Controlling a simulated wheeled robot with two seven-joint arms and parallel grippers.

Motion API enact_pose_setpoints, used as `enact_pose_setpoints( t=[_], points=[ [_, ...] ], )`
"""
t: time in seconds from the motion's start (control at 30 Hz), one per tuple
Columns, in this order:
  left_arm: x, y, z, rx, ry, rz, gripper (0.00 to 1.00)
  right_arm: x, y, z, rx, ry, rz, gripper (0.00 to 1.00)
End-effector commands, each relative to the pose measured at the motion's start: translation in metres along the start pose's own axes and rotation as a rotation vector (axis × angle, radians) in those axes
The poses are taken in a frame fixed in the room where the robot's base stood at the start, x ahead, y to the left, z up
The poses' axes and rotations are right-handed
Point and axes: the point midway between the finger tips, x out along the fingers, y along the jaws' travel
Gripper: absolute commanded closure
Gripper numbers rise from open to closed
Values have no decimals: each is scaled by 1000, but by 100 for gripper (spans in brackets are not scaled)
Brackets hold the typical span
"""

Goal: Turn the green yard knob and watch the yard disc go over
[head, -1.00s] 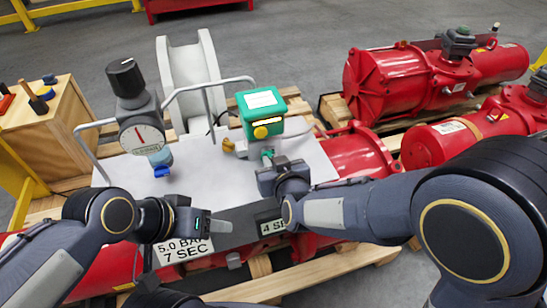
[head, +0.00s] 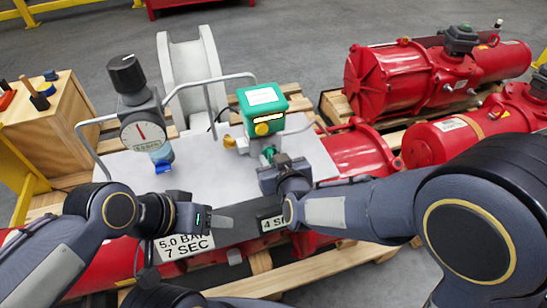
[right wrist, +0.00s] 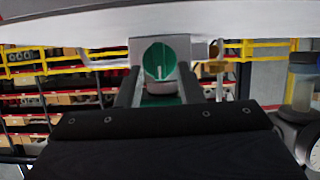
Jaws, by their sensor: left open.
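A green knob (head: 268,152) sits low on the front of the green box (head: 262,105), above the white plate. My right gripper (head: 270,163) is right at this knob. In the right wrist view the two fingers (right wrist: 160,92) stand apart, with a round green part (right wrist: 160,60) and a pale piece between them. I cannot tell whether they press on it. The box has a white label, a small dark and yellow window and a yellow round part. I cannot tell which is the yard disc.
A pressure gauge (head: 142,133) with a black knob and blue cup stands left on the white plate (head: 205,180). Bent metal tubes (head: 205,82) pass behind. Red cylinders (head: 385,85) lie at the right, and a wooden crate (head: 55,130) stands at the left.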

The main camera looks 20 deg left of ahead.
Motion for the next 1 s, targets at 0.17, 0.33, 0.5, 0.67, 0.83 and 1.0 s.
enact_pose_setpoints(
  t=[0.17, 0.33, 0.5, 0.67, 0.83, 1.0],
  points=[
    [-5, 2, -3, 0, 0, 0, 46, -31, 0, -2, -1, 1, -2, 66],
    [-9, 4, -5, 0, 0, 0, 46, -58, 0, -2, 0, 1, -2, 66],
    [-11, 5, -5, 0, 0, 0, 46, -71, 0, 0, -2, 1, -1, 66],
    [-11, 5, -5, 0, 0, 0, 46, -72, 0, 0, -1, 1, 0, 66],
    [-10, 5, -5, 0, 0, 0, 46, -72, 0, 0, -1, 1, 0, 66],
    [-10, 5, -5, 0, 0, 0, 46, -72, 0, 0, -1, 0, 0, 66]
  ],
)
